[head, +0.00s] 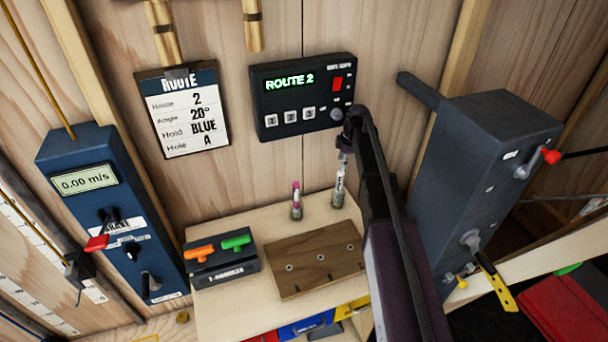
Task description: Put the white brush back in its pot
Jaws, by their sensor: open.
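The white brush (340,179) is a slim, pale upright piece near the back right of the wooden shelf. Its lower end meets a small grey pot (338,199), and it looks seated in it, though the detail is too small to be certain. My gripper (344,156) points down from the end of my dark arm, right at the top of the brush. It is open; whether its fingers touch the brush I cannot tell. A second brush with a pink-red top (296,188) stands in a similar pot (297,212) to the left.
A brown board with holes (316,262) and a dark box with orange and green handles (222,259) sit on the shelf (262,216). A control panel showing ROUTE 2 (303,97) is on the wall behind. A dark grey machine (478,170) stands at right.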

